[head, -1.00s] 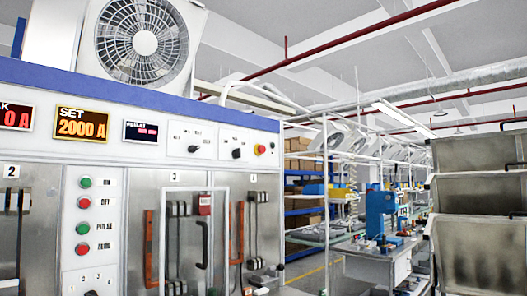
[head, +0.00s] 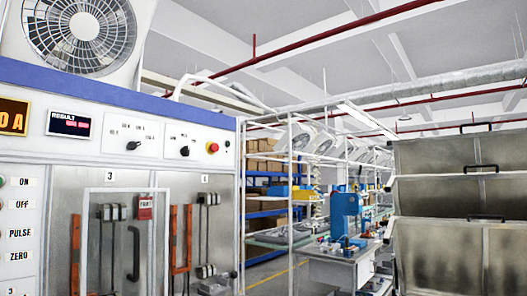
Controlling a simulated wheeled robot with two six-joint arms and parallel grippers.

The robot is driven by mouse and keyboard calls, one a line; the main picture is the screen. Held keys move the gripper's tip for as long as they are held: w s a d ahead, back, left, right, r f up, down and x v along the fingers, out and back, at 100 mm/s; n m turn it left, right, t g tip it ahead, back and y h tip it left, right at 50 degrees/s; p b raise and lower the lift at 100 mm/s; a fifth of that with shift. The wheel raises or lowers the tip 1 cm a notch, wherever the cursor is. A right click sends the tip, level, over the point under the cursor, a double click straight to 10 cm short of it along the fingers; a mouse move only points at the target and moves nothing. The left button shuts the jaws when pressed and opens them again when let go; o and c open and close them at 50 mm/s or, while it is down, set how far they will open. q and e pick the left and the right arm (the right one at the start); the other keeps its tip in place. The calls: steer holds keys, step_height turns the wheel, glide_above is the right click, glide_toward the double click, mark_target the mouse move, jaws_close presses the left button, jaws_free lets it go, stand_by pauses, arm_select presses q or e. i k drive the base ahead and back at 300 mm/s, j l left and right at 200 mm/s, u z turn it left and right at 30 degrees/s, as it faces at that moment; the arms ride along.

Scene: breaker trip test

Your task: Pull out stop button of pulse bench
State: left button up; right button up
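The pulse bench (head: 60,163) fills the left of the head view, with a blue top band and a pale control panel. The stop button (head: 212,147) is a small red mushroom knob on a yellow base, near the right end of the upper panel. Whether it is pressed in or out is too small to tell. Two black rotary knobs (head: 133,146) sit to its left. Neither of my grippers shows in the view.
Below the panel are bays with a framed door (head: 128,190) and a black handle. A large fan unit (head: 80,35) stands on top. A grey metal cabinet (head: 450,250) is at the right. Between them, an aisle leads back to shelves and a blue machine (head: 344,213).

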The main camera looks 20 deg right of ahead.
mark_target(215, 147)
steer(key=i+l+z, duration=0.25)
steer(key=i+l, duration=0.4)
steer(key=l, duration=0.2)
steer(key=i+l+z, duration=0.25)
steer(key=i+l, duration=0.5)
